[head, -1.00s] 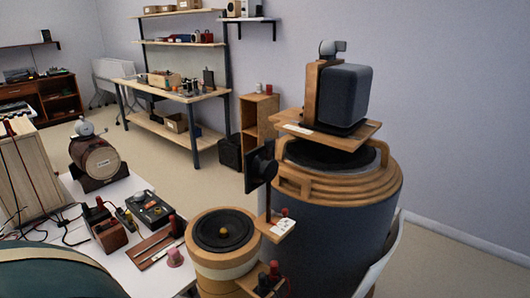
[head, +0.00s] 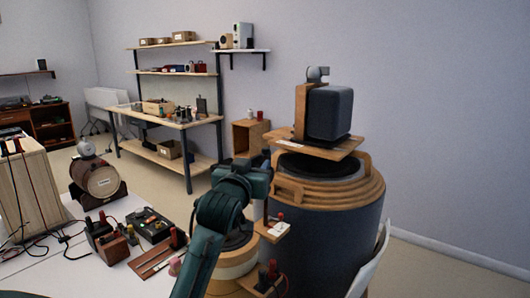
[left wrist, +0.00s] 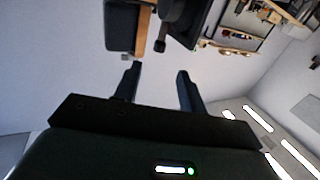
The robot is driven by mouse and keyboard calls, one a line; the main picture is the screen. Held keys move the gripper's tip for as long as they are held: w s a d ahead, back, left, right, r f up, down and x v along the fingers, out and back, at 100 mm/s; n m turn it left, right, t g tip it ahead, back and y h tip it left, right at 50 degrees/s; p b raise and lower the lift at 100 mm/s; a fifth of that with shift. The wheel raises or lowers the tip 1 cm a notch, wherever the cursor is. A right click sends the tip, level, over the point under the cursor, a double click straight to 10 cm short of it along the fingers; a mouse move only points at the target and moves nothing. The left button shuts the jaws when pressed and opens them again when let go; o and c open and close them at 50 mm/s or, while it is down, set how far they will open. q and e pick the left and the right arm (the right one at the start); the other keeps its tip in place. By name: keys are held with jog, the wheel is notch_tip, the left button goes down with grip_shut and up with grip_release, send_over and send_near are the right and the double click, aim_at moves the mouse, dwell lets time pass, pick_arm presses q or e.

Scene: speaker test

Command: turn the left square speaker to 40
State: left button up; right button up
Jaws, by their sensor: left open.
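The left square speaker, a small black square panel on a post, shows in the left wrist view (left wrist: 188,18) at the top, beyond my fingers. In the head view my arm hides most or all of it. The other square speaker (head: 330,112) is dark grey and sits against a wooden back on a wooden plate above the large drum-shaped speaker. It also shows upside down in the left wrist view (left wrist: 121,25). My left gripper (left wrist: 157,82) is open, with nothing between its fingers. In the head view my left gripper (head: 256,172) is in front of the large drum. Any dial marking is unreadable.
The large drum speaker (head: 325,230) stands close to the right of my arm. A white table (head: 75,270) with a wooden barrel (head: 100,180), a black box (head: 150,222) and cables lies to the left. A workbench (head: 175,118) stands behind.

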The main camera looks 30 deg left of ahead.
aim_at(265, 152)
pick_arm(q)
jog(key=p+x, duration=0.2)
jog(key=x, duration=0.9)
jog(key=shift+w, duration=0.2)
jog(key=shift+c, duration=0.3)
jog(key=shift+f, duration=0.1)
grip_shut()
